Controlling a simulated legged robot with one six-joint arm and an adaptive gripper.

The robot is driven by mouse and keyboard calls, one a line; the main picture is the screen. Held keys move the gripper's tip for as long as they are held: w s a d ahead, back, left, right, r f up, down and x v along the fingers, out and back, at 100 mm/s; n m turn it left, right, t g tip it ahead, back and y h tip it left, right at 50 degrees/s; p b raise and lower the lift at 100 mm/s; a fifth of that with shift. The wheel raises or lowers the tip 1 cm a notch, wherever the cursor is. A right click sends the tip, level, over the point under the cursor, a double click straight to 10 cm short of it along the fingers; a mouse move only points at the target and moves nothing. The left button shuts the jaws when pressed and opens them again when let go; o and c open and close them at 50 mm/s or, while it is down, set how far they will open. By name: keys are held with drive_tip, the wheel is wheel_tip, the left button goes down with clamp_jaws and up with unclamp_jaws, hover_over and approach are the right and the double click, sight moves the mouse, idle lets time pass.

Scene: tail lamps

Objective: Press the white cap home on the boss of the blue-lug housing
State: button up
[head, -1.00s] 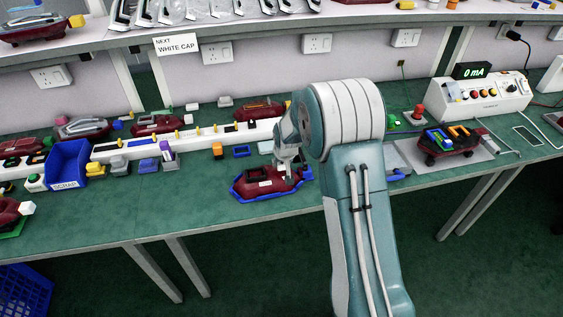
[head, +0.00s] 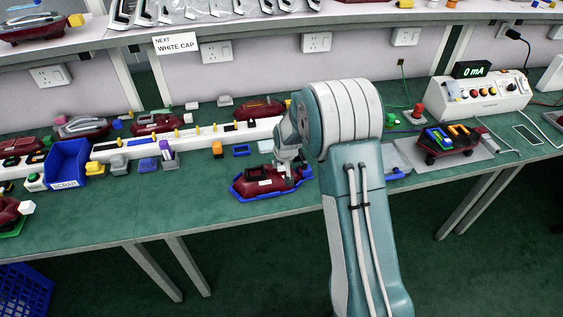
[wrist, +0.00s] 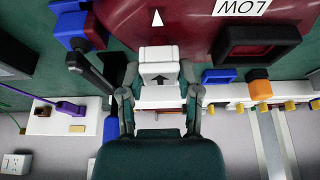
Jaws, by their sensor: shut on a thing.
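The dark red housing (head: 262,184) sits in a blue-edged holder near the front of the green bench in the head view. In the wrist view the housing (wrist: 190,32) fills the top, with a white triangle mark and a "LOW" label. A blue lug (wrist: 72,24) stands at its left side. My gripper (wrist: 162,88) is shut on the white cap (wrist: 158,55), which bears a dark arrow, at the housing's near edge. In the head view my gripper (head: 287,170) is at the housing's right end. The boss is hidden, so I cannot tell how the cap sits on it.
A blue scrap bin (head: 68,165) stands at the left. A white rail (head: 190,138) with yellow pegs runs behind the housing. Loose caps, including an orange one (head: 217,149), lie between them. A test unit reading "0 mA" (head: 482,98) stands at the right.

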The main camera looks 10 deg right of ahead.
drive_tip(key=shift+f, duration=0.8)
drive_tip(key=o, duration=1.2)
drive_tip(key=shift+c, duration=0.2)
drive_tip(key=shift+r, duration=0.15)
drive_tip(key=v, duration=1.1)
drive_tip(key=shift+s+r, duration=0.2)
drive_tip(key=shift+r, duration=0.1)
